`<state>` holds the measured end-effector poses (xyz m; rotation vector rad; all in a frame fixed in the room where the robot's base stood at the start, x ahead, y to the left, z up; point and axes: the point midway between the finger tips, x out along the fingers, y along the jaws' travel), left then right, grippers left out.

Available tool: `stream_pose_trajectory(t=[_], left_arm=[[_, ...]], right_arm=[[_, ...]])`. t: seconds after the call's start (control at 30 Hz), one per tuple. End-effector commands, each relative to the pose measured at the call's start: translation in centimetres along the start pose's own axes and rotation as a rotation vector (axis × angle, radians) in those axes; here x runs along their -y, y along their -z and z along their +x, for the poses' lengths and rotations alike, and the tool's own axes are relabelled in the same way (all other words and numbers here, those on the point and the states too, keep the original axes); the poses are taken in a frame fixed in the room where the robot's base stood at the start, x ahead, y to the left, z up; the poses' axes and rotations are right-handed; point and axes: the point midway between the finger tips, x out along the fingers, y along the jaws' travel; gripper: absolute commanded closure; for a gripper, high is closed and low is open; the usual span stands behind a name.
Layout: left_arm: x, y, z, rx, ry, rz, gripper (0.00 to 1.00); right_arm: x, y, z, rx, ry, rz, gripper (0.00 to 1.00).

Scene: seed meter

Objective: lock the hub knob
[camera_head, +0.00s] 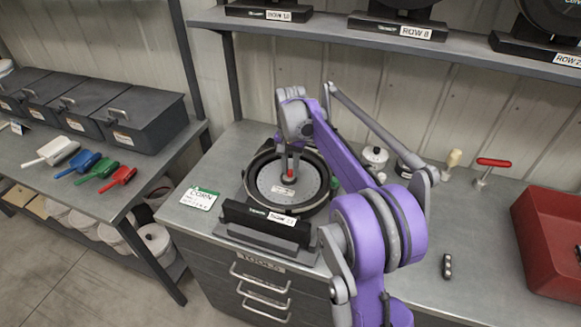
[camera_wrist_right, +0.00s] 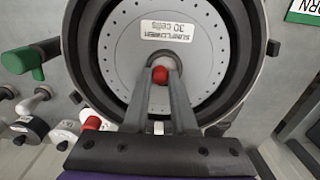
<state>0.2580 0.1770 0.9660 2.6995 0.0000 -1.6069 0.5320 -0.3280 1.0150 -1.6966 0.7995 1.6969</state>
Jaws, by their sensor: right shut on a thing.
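The seed meter, a round black housing (camera_head: 252,203), stands on the metal workbench. A pale grey seed disc (camera_head: 270,190) with a ring of small holes lies inside it. In the right wrist view the disc (camera_wrist_right: 120,55) carries a label reading sunflower, 30 cells. The hub knob (camera_wrist_right: 160,75), with a red part showing, is at the disc's centre. My right gripper (camera_head: 289,172) reaches down over the hub and is shut on the knob, with a finger on each side. The fingers hide part of the hub, so the knob's lock position cannot be told. My left gripper is not in view.
A green-topped CORN card (camera_head: 199,198) lies left of the meter. A black stand labelled ROW (camera_head: 265,222) is in front. A red T-handle tool (camera_head: 493,163) and a red bin (camera_head: 550,240) are at the right. A shelf (camera_head: 330,30) runs above the bench.

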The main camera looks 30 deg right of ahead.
Motion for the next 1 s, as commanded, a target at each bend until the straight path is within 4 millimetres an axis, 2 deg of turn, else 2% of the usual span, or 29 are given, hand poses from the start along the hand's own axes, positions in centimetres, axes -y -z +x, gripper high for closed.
stream_pose_trajectory(t=[0.17, 0.2, 0.33, 0.6, 0.73, 0.87, 1.0], left_arm=[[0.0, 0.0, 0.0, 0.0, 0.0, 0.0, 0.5], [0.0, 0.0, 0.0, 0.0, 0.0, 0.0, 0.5], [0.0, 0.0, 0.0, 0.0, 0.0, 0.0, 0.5], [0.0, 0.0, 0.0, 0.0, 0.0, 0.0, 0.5], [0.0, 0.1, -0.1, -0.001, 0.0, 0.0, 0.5], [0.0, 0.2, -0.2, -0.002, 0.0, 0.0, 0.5], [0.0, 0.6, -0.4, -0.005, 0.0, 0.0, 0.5]], right_arm=[[0.0, 0.0, 0.0, 0.0, 0.0, 0.0, 1.0], [0.0, 0.0, 0.0, 0.0, 0.0, -0.001, 0.68], [0.0, 0.0, 0.0, 0.0, 0.0, -0.001, 0.44], [0.0, 0.0, 0.0, 0.0, 0.0, -0.001, 0.44], [0.0, 0.0, -0.8, 0.0, 0.0, -0.001, 0.44], [0.0, 0.0, -2.9, 0.0, 0.0, -0.001, 0.44], [0.0, 0.0, -5.9, 0.0, 0.001, -0.001, 0.44]])
